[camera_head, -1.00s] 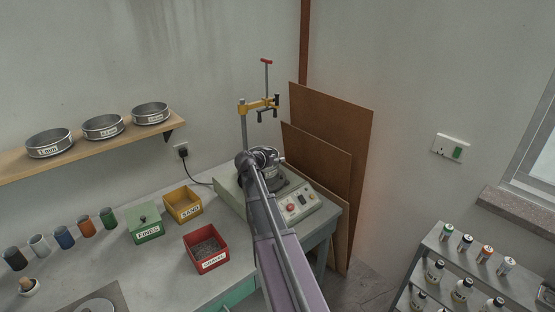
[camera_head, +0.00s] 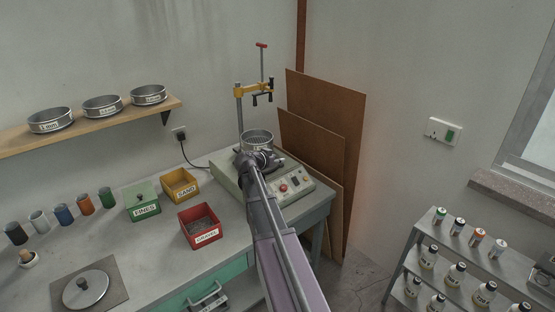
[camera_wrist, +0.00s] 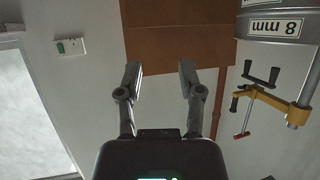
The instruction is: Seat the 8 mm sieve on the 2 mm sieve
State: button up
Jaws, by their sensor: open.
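The 8 mm sieve (camera_wrist: 278,27), a silver ring with a white label, shows upside down at the upper right of the wrist view. In the head view a silver sieve (camera_head: 257,135) stands on the shaker (camera_head: 285,190), under the yellow clamp. Part of another metal rim shows against the 8 mm sieve at the wrist view's top edge; I cannot read a 2 mm label or tell how they fit. My gripper (camera_wrist: 160,72) is open and empty, with the sieve off to one side. In the head view my wrist hides the sieve's lower part.
The yellow clamp (camera_head: 254,90) on its post stands above the sieve. Red gravel (camera_head: 201,231), yellow sand and green fines boxes sit left of the shaker. Several sieves stand on the wall shelf (camera_head: 90,127). Brown boards (camera_head: 325,120) lean behind. A bottle rack stands right.

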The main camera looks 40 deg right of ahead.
jog(key=f+b, duration=0.1)
jog(key=a+f+b, duration=0.1)
jog(key=f+b, duration=0.1)
jog(key=shift+s+a+f, duration=0.2)
jog(key=shift+s+f, duration=0.15)
jog(key=shift+f, duration=0.05)
dwell(1.0)
jog(key=s+a+f+n+g+y, duration=0.1)
jog(key=s+a+f+n+y, duration=0.2)
jog(key=s+a, duration=0.4)
jog(key=s+a+f+n+g+y, duration=0.2)
jog(key=s+a+f+n+y, duration=0.2)
jog(key=a, duration=1.3)
jog(key=s+a+f+n+g+y, duration=0.1)
jog(key=s+a+f+n+y, duration=0.3)
jog(key=s+a+n, duration=0.3)
jog(key=s+a+y, duration=0.1)
jog(key=s+a, duration=0.3)
jog(key=a, duration=0.2)
jog(key=shift+f+y, duration=0.15)
jog(key=shift+y, duration=0.15)
jog(key=shift+s, duration=0.1)
